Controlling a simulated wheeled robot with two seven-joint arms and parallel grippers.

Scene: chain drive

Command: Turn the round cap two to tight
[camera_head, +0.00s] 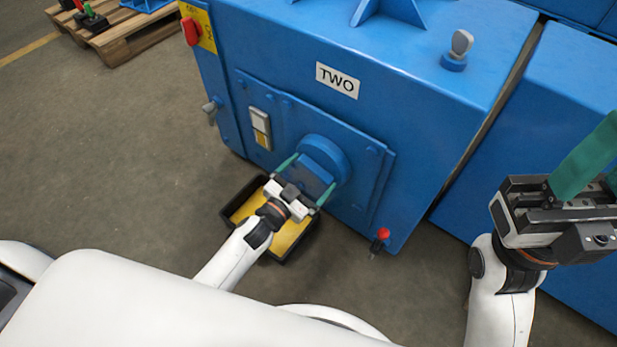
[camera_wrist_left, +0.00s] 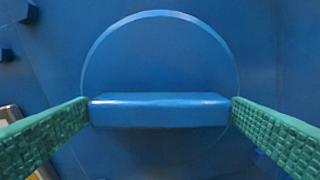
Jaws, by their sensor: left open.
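The round cap (camera_head: 325,155) is a blue disc on the front plate of the blue housing labelled TWO (camera_head: 338,80). In the left wrist view the cap (camera_wrist_left: 160,60) fills the middle, and its raised grip bar (camera_wrist_left: 160,110) lies level across it. My left gripper (camera_head: 314,171) is open in front of the cap, with one green finger at each end of the bar. The fingers look very close to the bar ends; I cannot tell whether they touch. My right gripper (camera_head: 590,165) is raised at the right edge, away from the cap, its fingers partly cut off.
A black tray with a yellow inside (camera_head: 285,238) stands on the floor below the cap. A red-knobbed valve (camera_head: 380,238) sticks out at the housing's lower right. A gauge (camera_head: 260,127) is left of the cap. Another blue housing (camera_head: 560,120) stands at the right.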

